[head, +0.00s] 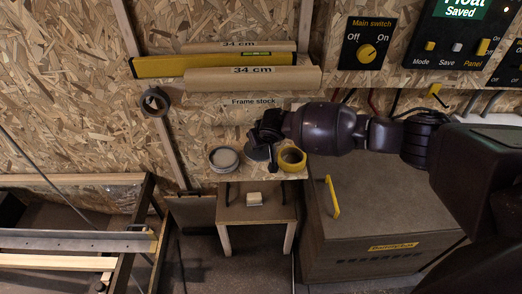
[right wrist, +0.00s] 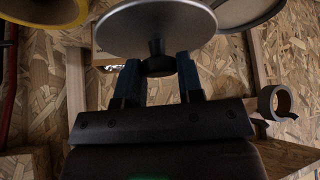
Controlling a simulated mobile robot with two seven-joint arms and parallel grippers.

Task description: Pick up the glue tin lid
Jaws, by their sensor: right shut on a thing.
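The glue tin lid, a flat grey disc with a black knob, fills the top middle of the right wrist view (right wrist: 155,27). In the head view the lid (head: 256,154) shows partly behind my right gripper (head: 266,146), between a round tin (head: 223,159) and a yellow roll (head: 292,159). In the right wrist view my right gripper (right wrist: 159,68) is shut on the lid's knob, one blue finger on each side. I cannot tell whether the lid is clear of the shelf. My left gripper is not in view.
The wooden shelf (head: 240,175) is small and crowded. A low stool with a pale block (head: 255,199) stands below. A brown cabinet (head: 375,220) is at the right. Beams labelled 34 cm (head: 252,79) are above.

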